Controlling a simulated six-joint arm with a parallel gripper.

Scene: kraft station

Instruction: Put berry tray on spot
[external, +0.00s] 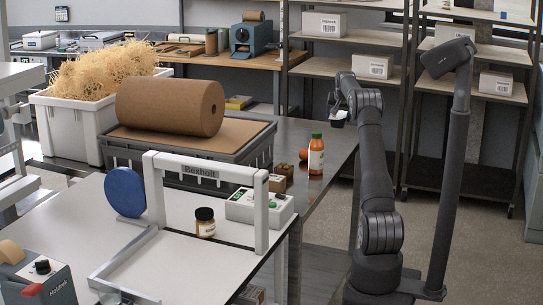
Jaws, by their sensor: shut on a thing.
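My gripper (334,108) is at the end of my arm, above the right part of the grey metal table (322,195). It is shut on a small pale and dark thing (338,121), which looks like the berry tray but is too small here to be sure. The fingers are mostly hidden by the wrist and the held thing. I cannot make out a marked spot.
A small brown carton (284,171) and a red round thing (303,155) are left of the bottle. A large kraft roll (171,107) lies on a grey crate (185,155). A Bexholt frame (202,170), an amber jar (205,222) and a control box (259,209) occupy the white front table.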

